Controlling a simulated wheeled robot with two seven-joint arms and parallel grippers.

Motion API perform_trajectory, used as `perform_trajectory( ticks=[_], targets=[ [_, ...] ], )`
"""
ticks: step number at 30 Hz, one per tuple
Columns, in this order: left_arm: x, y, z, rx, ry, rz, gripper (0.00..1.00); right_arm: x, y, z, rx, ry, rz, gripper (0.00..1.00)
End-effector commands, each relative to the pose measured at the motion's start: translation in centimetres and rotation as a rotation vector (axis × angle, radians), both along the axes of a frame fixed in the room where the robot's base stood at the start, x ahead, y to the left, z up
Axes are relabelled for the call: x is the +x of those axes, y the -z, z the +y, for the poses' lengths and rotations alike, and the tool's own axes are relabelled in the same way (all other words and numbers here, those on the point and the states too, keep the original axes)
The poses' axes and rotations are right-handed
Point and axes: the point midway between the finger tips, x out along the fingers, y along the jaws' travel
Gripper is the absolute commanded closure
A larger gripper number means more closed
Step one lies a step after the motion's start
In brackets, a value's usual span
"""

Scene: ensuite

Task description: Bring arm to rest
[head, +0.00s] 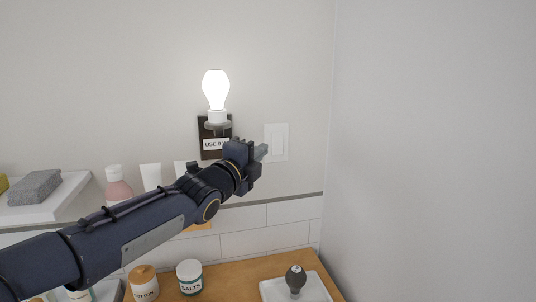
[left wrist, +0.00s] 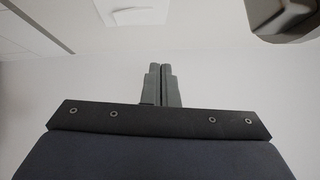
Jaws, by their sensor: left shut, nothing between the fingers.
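My left arm reaches in from the left in the head view, and my left gripper (head: 262,151) is raised in front of the wall. Its fingers are shut with nothing between them. In the left wrist view the two fingers (left wrist: 160,84) lie side by side, against a plain pale wall. The fingertips overlap the left edge of a white wall switch (head: 278,142) in the head view; whether they touch it I cannot tell. A lit bulb (head: 216,88) stands in a dark wall holder (head: 204,134) just above and left of the gripper. My right gripper is not in view.
A wooden counter (head: 235,272) below holds an orange-lidded jar (head: 143,284), a salts jar (head: 190,278) and a white tray (head: 316,287) with a dark-knobbed object (head: 296,279). A white shelf (head: 70,200) with a grey folded cloth (head: 35,187) is left. The right wall (head: 430,150) is bare.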

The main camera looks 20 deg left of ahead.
Motion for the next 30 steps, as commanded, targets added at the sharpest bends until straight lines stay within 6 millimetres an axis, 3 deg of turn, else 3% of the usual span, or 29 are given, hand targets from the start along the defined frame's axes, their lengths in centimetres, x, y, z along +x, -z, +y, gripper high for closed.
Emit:
perform_trajectory(
  ticks=[20,23,25,30],
  targets=[
    [-1.3,0.4,0.5,-0.036,-0.009,0.029,1.0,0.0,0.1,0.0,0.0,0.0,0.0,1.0],
    [-3.4,2.5,1.8,-0.187,-0.045,0.145,1.0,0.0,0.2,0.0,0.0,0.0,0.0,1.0],
    [-6.1,5.2,2.9,-0.367,-0.093,0.278,1.0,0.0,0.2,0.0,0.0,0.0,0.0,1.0],
    [-15.3,14.0,3.8,-0.904,-0.276,0.647,1.0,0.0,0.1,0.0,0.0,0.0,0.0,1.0]
  ],
)
